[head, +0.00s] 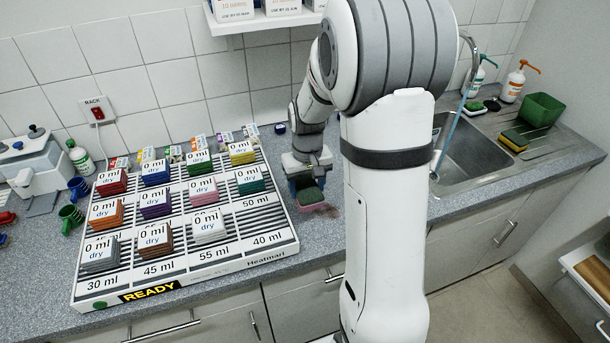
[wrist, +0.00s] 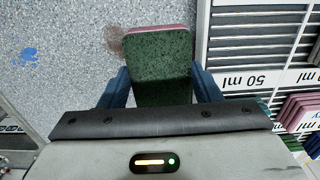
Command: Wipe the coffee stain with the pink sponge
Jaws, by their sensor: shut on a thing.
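My gripper (wrist: 162,88) is shut on the pink sponge (wrist: 160,62), with a blue finger on either side. The sponge has a dark green, speckled upper face and a pink edge. In the head view my gripper (head: 307,178) is low over the counter, right of the rack, with the sponge's pink side (head: 309,208) just below. I cannot tell whether the sponge touches the counter. The brownish coffee stain (wrist: 114,40) shows beside the sponge's far left corner, partly hidden by it. In the head view the stain (head: 333,211) lies just right of the sponge.
A white slotted rack (head: 281,249) holding several coloured, labelled stacks stands close left of my gripper. A blue spot (wrist: 25,56) marks the counter. Right of my arm are a sink (head: 468,152), a yellow-green sponge (head: 514,140) and a green tub (head: 540,110).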

